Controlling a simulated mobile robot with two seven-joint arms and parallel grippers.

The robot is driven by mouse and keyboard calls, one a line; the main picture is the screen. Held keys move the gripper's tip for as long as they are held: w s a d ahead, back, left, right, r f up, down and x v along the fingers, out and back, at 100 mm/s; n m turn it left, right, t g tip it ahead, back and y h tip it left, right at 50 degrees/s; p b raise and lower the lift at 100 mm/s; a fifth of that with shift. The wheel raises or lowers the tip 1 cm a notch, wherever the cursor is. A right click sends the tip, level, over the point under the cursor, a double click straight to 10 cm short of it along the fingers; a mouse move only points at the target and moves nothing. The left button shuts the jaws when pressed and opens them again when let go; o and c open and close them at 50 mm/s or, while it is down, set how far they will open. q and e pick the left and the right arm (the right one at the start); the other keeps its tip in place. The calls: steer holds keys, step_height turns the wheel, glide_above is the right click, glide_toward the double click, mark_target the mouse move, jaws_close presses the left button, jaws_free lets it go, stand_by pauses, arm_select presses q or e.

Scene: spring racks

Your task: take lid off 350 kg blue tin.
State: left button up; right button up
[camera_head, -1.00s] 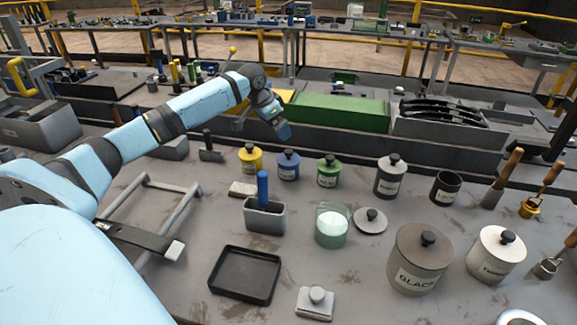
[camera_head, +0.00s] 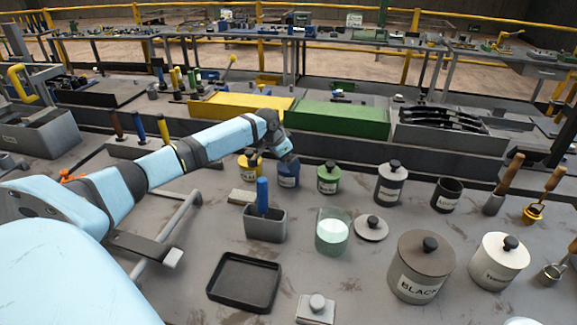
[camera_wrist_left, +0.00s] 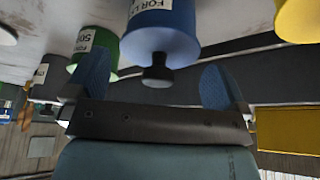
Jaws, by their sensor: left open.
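The blue tin (camera_head: 288,181) stands in the row of small tins. It also shows upside down in the left wrist view (camera_wrist_left: 165,28), with its lid's dark knob (camera_wrist_left: 157,73). The lid is on the tin; the weight on its label cannot be read. My left gripper (camera_wrist_left: 155,80) is open and empty, with one blue finger on each side of the knob in the picture and gaps to both. In the head view my left gripper (camera_head: 286,154) is just above the blue tin and hides its knob. My right gripper is not in view.
A yellow tin (camera_head: 248,172) stands close left and a green tin (camera_head: 328,179) right. A grey holder with a blue handle (camera_head: 265,222), a glass jar (camera_head: 331,238) and a loose lid (camera_head: 371,227) are in front. A black tray (camera_head: 245,281) lies nearer.

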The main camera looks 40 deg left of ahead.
arm_select(q)
steer(key=shift+x, duration=0.9)
steer(key=shift+r, duration=0.1)
steer(key=shift+c, duration=0.5)
steer(key=c, duration=0.6)
steer(key=shift+r, duration=0.1)
